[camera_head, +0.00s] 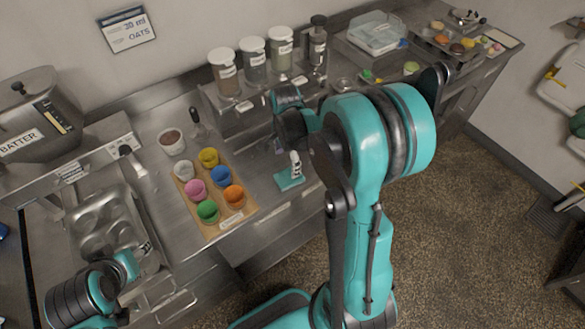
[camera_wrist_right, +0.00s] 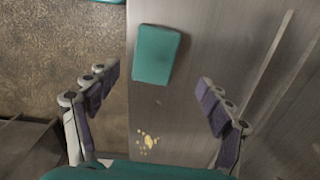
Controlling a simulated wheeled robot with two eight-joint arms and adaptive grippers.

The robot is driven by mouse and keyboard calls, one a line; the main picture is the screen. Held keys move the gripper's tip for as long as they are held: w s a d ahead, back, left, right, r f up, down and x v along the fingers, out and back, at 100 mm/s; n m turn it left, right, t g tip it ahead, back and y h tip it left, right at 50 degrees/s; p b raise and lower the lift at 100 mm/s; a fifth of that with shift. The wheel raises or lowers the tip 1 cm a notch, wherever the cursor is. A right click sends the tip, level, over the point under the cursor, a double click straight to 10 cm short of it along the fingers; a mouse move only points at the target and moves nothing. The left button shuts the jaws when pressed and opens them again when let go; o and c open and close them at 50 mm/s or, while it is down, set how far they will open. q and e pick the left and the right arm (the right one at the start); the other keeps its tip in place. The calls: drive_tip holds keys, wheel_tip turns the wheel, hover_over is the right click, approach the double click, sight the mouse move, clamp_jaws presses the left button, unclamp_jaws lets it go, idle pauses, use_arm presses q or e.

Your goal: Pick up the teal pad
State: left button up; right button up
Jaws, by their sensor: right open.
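The teal pad (camera_head: 289,180) lies flat on the steel counter, near its front edge, to the right of the cup board. It also shows in the right wrist view (camera_wrist_right: 156,54), at the top middle. My right gripper (camera_wrist_right: 158,78) is open and empty, its two fingers spread wide, with the pad beyond and between the fingertips. In the head view, a finger of the right gripper (camera_head: 295,160) shows just above the pad; my right arm hides the rest. My left gripper (camera_head: 146,248) is at the lower left, near the muffin tin, and its jaws are too small to judge.
A wooden board (camera_head: 240,222) with several coloured cups stands left of the pad. A shelf with jars (camera_head: 254,62) is behind. Crumbs (camera_wrist_right: 148,141) lie on the counter between my right fingers. The muffin tin (camera_head: 105,222) is at left.

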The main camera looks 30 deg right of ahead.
sight(290, 173)
drive_tip(key=f, duration=0.2)
drive_tip(key=f+b, duration=0.1)
drive_tip(key=f, duration=0.1)
drive_tip(key=f+b, duration=0.1)
drive_tip(key=f, duration=0.1)
drive_tip(key=shift+s+d+f, duration=0.35)
drive_tip(key=shift+s+d, duration=0.05)
drive_tip(key=shift+a+f, duration=0.1)
drive_tip(key=shift+f, duration=0.05)
drive_tip(key=c, duration=1)
